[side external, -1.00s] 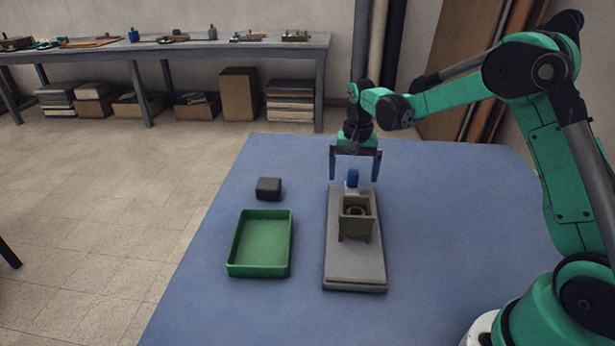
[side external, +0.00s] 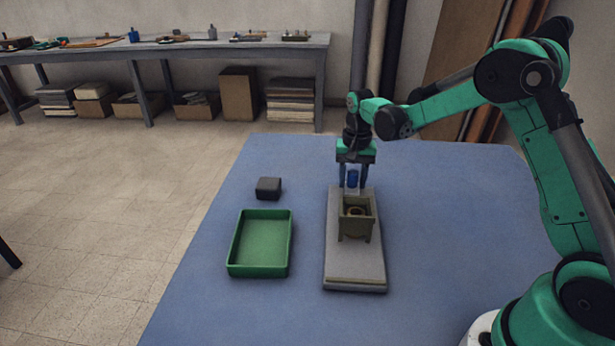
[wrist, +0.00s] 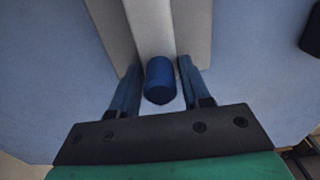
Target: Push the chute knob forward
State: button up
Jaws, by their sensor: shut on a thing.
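The blue chute knob (side external: 353,178) stands at the far end of the grey chute base (side external: 341,262). It also shows in the wrist view (wrist: 160,82), on a pale slider strip (wrist: 152,30). My gripper (side external: 353,185) points down over the far end of the base, with one finger on each side of the knob, shut on it. In the wrist view the fingers (wrist: 160,64) flank the knob closely. An olive box (side external: 356,227) stands on the base on the near side of the knob. A brownish round thing (side external: 355,211) sits in its open top, partly hidden.
A green tray (side external: 232,246) lies left of the chute on the blue table cover (side external: 200,290) and looks empty. A small dark block (side external: 268,188) lies behind the tray. The cover right of the chute is clear. A workbench (side external: 230,44) stands far back.

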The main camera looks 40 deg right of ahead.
aim_at(354, 200)
jog(key=shift+s+a, duration=2.6)
jog(key=o, duration=1.3)
jog(key=shift+o, duration=0.2)
jog(key=shift+r, duration=3.5)
